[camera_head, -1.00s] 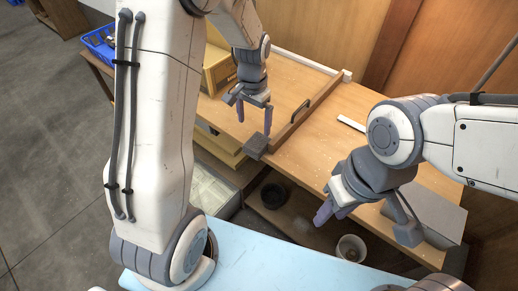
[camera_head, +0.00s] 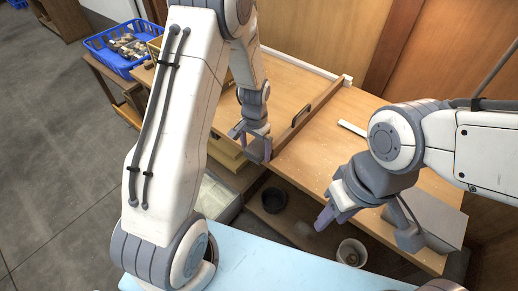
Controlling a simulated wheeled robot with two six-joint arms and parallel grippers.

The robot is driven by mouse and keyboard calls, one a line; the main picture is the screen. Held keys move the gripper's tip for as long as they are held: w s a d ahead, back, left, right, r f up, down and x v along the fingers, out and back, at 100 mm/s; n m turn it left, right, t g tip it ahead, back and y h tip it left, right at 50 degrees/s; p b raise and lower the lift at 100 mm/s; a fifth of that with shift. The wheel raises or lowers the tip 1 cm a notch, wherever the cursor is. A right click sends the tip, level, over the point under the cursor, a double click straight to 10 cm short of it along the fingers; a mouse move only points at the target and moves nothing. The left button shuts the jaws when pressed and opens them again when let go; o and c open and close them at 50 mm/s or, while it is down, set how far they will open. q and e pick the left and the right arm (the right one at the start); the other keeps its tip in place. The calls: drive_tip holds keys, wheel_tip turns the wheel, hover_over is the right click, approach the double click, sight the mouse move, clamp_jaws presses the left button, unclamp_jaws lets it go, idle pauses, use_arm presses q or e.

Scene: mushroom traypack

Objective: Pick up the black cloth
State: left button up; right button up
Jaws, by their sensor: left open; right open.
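I cannot make out a black cloth in the head view; my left arm hides part of the scene. My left gripper (camera_head: 252,141) is open and points down over the wooden table (camera_head: 335,148), close to its front left edge and left of the wooden rail. Nothing shows between its fingers. My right gripper (camera_head: 327,214) is open and points down and left, in front of the table's front edge. It looks empty.
A blue basket (camera_head: 123,66) with small pale and dark items stands at the upper left. A dark round bowl (camera_head: 273,198) and a white cup (camera_head: 351,252) sit low under the table. A wooden rail (camera_head: 312,106) crosses the tabletop. A light blue surface (camera_head: 270,265) lies in front.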

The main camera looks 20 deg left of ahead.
use_arm(q)
clamp_jaws()
